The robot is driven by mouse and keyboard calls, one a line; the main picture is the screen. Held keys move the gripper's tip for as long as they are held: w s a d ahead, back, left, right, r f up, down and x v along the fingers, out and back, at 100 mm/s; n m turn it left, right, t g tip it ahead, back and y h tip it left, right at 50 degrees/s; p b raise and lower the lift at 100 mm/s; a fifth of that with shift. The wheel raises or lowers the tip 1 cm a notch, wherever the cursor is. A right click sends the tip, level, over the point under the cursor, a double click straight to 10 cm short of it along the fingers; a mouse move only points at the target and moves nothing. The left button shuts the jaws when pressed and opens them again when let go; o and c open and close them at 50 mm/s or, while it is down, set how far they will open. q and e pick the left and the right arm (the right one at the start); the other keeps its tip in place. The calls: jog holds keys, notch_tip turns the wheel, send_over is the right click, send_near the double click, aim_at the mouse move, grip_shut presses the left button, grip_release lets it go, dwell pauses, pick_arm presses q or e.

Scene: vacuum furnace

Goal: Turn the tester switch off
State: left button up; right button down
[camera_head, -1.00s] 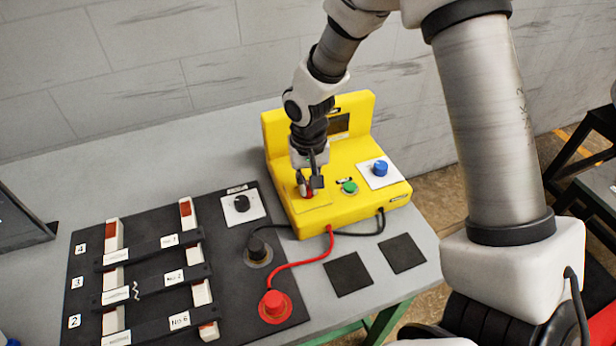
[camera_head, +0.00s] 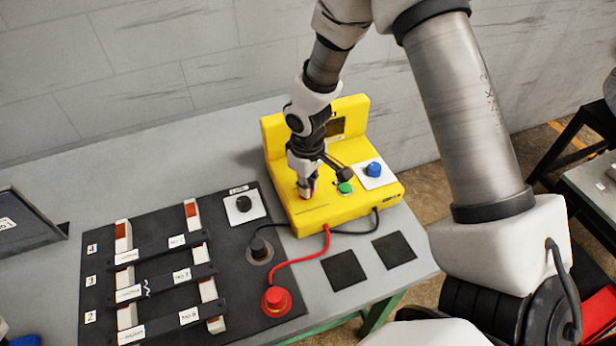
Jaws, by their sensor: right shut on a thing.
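The yellow tester (camera_head: 330,206) stands on the grey table with a dark display on its raised back. A small red switch (camera_head: 306,194) on the left of its top is mostly hidden by my right gripper (camera_head: 308,186). My right gripper points down and is shut on this switch; a dark finger part sticks out to the right. A green button (camera_head: 345,188) and a blue knob (camera_head: 374,170) on a white plate sit to the right of it. My left gripper is not in view.
A red cable and a black cable run from the tester to a red plug (camera_head: 276,301) and a black plug (camera_head: 259,249) on a black board (camera_head: 235,285) with several labelled bars. Two black squares (camera_head: 343,271) lie in front of the tester. A grey wall (camera_head: 150,80) stands behind.

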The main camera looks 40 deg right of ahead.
jog(key=shift+s+f, duration=0.1)
jog(key=shift+f, duration=0.05)
jog(key=c, duration=1.2)
grip_release()
jog(key=shift+w, duration=0.25)
notch_tip(320, 180, up, 12)
